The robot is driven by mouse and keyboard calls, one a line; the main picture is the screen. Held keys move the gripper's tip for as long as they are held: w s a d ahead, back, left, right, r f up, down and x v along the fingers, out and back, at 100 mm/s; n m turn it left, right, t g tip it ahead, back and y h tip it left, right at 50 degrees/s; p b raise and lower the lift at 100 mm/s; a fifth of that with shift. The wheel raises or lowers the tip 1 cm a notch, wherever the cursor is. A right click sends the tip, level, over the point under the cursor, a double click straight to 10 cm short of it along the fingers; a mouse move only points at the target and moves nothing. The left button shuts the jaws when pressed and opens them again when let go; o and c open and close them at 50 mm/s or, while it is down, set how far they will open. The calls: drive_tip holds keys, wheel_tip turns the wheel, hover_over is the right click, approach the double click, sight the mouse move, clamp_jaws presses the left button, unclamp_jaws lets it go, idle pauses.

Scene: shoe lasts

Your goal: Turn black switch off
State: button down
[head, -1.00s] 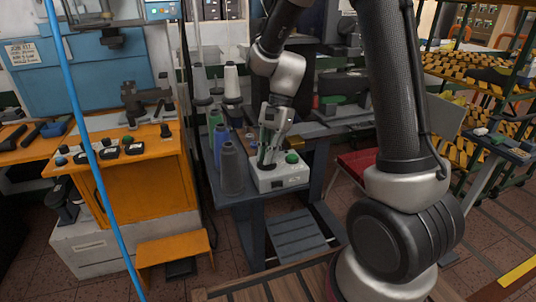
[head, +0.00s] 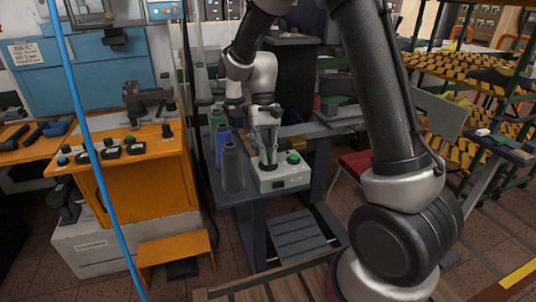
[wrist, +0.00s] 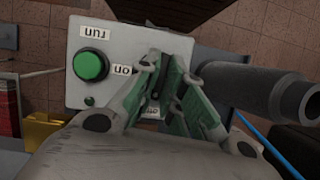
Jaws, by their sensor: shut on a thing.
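The black switch (wrist: 158,80) is a small dark piece on the white control box (wrist: 112,48), mostly hidden between my fingers in the wrist view. The box also shows in the head view (head: 284,181), on the blue-grey bench. My gripper (head: 268,163) points down at the box's left part; in the wrist view my gripper (wrist: 165,72) has its green-padded fingers closed around the switch. A round green button (wrist: 91,65) sits beside it, near labels reading "run" and "on", upside down. Another label is partly covered by the fingers. The switch's exact angle cannot be told.
Several thread cones, one of them dark grey (head: 233,167), stand on the bench just left of the box. An orange workbench (head: 150,165) stands further left.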

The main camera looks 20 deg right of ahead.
drive_tip(key=shift+n, duration=0.6)
drive_tip(key=c, duration=1.5)
unclamp_jaws()
drive_tip(key=shift+c, duration=0.2)
drive_tip(key=v, duration=1.2)
drive_tip(key=shift+a, duration=0.25)
